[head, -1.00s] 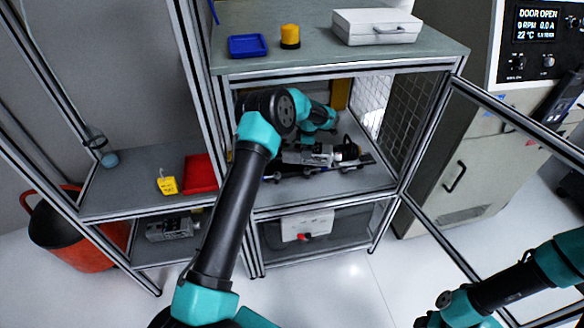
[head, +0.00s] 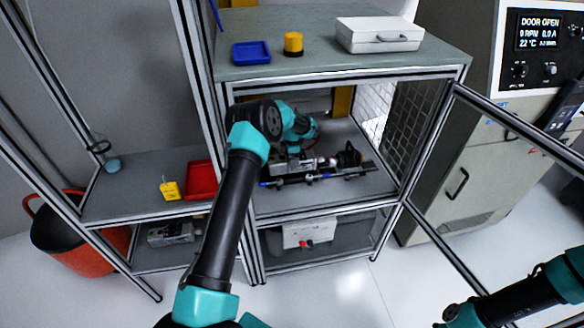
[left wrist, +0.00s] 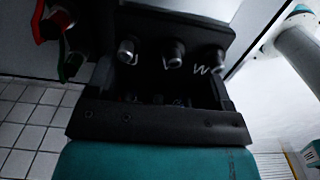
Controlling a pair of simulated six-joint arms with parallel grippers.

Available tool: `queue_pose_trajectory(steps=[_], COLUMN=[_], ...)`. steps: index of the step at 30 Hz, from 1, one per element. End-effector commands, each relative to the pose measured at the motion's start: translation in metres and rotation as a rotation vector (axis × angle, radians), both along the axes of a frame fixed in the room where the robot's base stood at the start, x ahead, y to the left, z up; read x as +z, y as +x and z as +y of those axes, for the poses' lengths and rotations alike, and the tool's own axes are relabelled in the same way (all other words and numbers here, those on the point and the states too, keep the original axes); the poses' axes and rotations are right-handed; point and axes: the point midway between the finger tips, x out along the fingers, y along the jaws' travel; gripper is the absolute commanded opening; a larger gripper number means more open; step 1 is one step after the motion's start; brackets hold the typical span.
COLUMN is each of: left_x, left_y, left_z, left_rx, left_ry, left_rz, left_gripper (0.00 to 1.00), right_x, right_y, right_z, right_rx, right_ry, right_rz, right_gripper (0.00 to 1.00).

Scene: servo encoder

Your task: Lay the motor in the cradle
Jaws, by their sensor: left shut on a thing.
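My left gripper (head: 297,149) reaches into the open-sided framed bay, pointing down over a silver and black assembly on a dark rail (head: 320,178). In the left wrist view the gripper (left wrist: 160,100) is shut on the motor (left wrist: 172,20), which shows a dark terminal block with metal studs and letters such as V and W. In the head view my own arm and wrist hide much of the motor. I cannot make out the cradle clearly among the rail parts, nor whether the motor touches it.
The bay has frame posts and a mesh side wall (head: 407,115). The glazed door (head: 500,190) stands open on the right. Above are a blue tray (head: 250,53), a yellow cylinder (head: 293,42) and a white case (head: 379,34). A red tray (head: 201,180) lies on the left shelf.

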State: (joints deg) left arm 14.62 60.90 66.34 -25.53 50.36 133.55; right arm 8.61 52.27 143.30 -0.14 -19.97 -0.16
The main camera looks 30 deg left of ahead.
Motion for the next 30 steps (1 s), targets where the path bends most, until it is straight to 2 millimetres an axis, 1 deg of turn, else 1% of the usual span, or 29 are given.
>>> queue_pose_trajectory(steps=[6, 9, 23, 24, 30], left_x=[-0.017, -0.022, -0.026, -0.028, -0.028], left_y=[0.001, 0.001, 0.001, 0.0, 0.0], left_z=[0.001, 0.0, 0.0, 0.0, 0.0], left_rx=[0.0, 0.0, -0.001, -0.001, -0.001], left_ry=[0.001, 0.001, 0.002, 0.0, 0.0], left_rz=[-0.001, -0.003, -0.004, 0.0, 0.0], left_gripper=[0.02, 0.02, 0.02, 0.77, 0.96], right_x=[0.0, 0.0, 0.0, 0.0, 0.0], right_y=[0.0, 0.0, 0.0, 0.0, 0.0], right_z=[0.0, 0.0, 0.0, 0.0, 0.0], right_rx=[0.0, 0.0, 0.0, 0.0, 0.0], right_ry=[0.0, 0.0, 0.0, 0.0, 0.0], right_rz=[0.0, 0.0, 0.0, 0.0, 0.0], right_gripper=[0.43, 0.43, 0.43, 0.43, 0.43])
